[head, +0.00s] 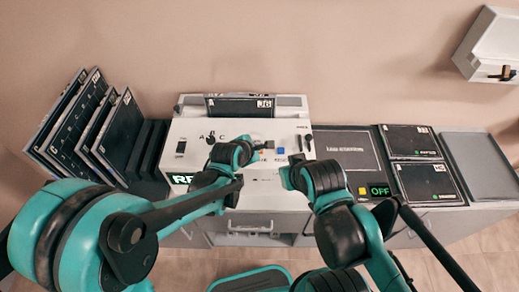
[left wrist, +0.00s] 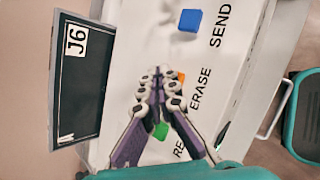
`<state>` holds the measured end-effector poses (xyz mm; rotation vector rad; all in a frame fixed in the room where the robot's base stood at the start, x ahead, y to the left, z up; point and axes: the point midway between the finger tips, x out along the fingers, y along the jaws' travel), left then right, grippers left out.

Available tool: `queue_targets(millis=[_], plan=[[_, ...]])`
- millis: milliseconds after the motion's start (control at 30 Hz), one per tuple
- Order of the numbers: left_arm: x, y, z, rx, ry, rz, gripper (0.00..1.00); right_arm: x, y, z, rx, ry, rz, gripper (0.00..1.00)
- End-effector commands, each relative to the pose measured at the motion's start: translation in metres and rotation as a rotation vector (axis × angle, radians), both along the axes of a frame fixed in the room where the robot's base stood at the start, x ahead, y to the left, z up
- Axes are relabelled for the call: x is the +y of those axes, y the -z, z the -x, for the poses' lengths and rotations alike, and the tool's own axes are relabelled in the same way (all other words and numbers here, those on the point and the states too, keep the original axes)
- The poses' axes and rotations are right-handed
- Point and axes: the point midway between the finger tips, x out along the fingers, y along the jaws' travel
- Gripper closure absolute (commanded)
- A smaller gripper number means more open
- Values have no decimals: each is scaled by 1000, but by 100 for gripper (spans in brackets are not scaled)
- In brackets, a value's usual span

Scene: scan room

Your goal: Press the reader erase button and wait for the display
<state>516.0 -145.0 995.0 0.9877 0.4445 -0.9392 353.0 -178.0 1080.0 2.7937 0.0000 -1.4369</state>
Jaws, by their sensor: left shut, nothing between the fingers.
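The white reader (head: 228,128) stands against the wall on the counter. In the left wrist view its orange button (left wrist: 181,77) beside the word ERASE is partly hidden by my left fingertips. A green button (left wrist: 161,131) and a blue SEND button (left wrist: 190,21) lie either side of it. My left gripper (left wrist: 154,78) is shut and empty, its tips at the orange button; whether they touch it I cannot tell. The reader's display (head: 182,179) shows green letters starting "RE", the remainder hidden by my left arm. My right gripper (head: 291,172) is at the reader's front right; its fingers are unclear.
A dark J6 plate (head: 235,107) lies at the reader's back. Dark plates (head: 82,120) stand racked at left. At right are a panel reading OFF (head: 380,190) with a yellow button (head: 362,191), more dark plates (head: 411,141) and a grey tray (head: 478,165). A white wall box (head: 492,45) hangs upper right.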

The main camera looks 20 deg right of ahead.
Motion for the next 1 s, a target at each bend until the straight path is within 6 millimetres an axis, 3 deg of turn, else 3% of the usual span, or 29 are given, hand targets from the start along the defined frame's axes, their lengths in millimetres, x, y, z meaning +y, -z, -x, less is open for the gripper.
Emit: queue_targets(millis=[1000], plan=[[0, 10, 0, 0, 0, 0, 100, 0, 9, 0, 0, 0, 0, 100]])
